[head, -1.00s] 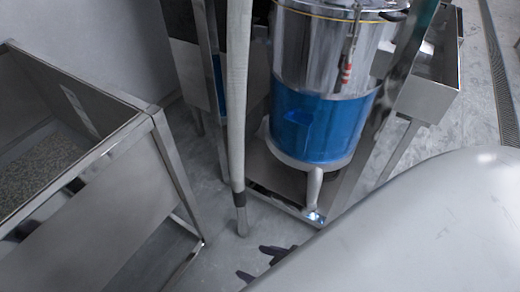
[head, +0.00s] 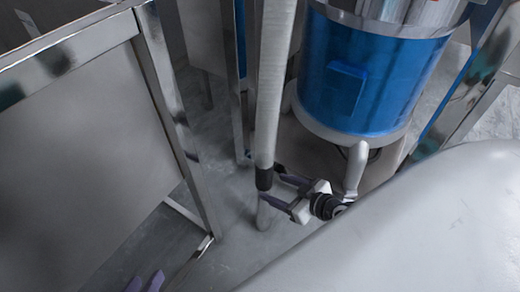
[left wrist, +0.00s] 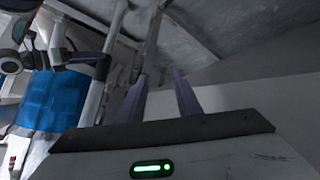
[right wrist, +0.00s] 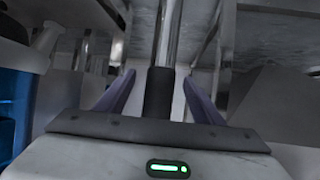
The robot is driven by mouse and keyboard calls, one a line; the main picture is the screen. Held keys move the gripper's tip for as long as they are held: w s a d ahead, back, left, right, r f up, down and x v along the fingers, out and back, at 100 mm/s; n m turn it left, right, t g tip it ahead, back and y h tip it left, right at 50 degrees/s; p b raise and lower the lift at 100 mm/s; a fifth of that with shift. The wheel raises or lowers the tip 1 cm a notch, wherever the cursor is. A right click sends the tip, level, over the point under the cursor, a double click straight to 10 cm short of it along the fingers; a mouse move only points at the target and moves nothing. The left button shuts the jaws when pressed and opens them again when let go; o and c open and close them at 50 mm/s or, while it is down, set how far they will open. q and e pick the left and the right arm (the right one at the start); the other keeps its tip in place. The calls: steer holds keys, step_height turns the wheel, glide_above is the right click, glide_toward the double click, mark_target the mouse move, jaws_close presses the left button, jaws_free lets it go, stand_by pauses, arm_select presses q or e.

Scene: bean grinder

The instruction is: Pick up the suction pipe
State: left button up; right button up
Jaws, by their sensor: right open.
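The suction pipe (head: 273,85) is a long light-grey tube that hangs almost upright in front of the blue machine. It has a black collar (head: 264,178) near its lower end and a short pale tip below that. My right gripper (head: 272,188) is open at the collar, coming from the right. In the right wrist view the collar (right wrist: 158,92) stands between its two spread fingers, with gaps visible on both sides. My left gripper (head: 145,282) shows only its fingertips at the bottom left of the head view. In the left wrist view its fingers (left wrist: 160,95) are apart and empty.
A steel bin on a frame (head: 90,110) fills the left side. The blue and steel machine (head: 370,95) stands behind the pipe on a framed base. Grey floor (head: 215,175) shows between the bin and the machine.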

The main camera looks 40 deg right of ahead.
mark_target(270, 186)
steer(key=b+x, duration=0.1)
steer(key=x, duration=0.3)
steer(key=shift+w, duration=0.15)
arm_select(q)
steer(key=shift+w+d+r+t+h+b, duration=0.1)
steer(key=shift+d+r+t+h+b, duration=0.15)
steer(key=shift+d+r+h+b, duration=0.25)
steer(key=shift+d+r+t+h+b, duration=0.2)
steer(key=shift+r+t+b, duration=0.05)
steer(key=shift+r, duration=0.45)
arm_select(e)
steer(key=x, duration=0.2)
steer(key=r+x, duration=0.1)
steer(key=x, duration=0.2)
steer(key=shift+w+a+f, duration=0.1)
steer(key=shift+w+a, duration=0.15)
steer(key=shift+w, duration=0.05)
jaws_close()
arm_select(q)
steer(key=shift+r, duration=0.1)
arm_select(e)
steer(key=shift+w+r, duration=0.1)
steer(key=shift+r, duration=0.15)
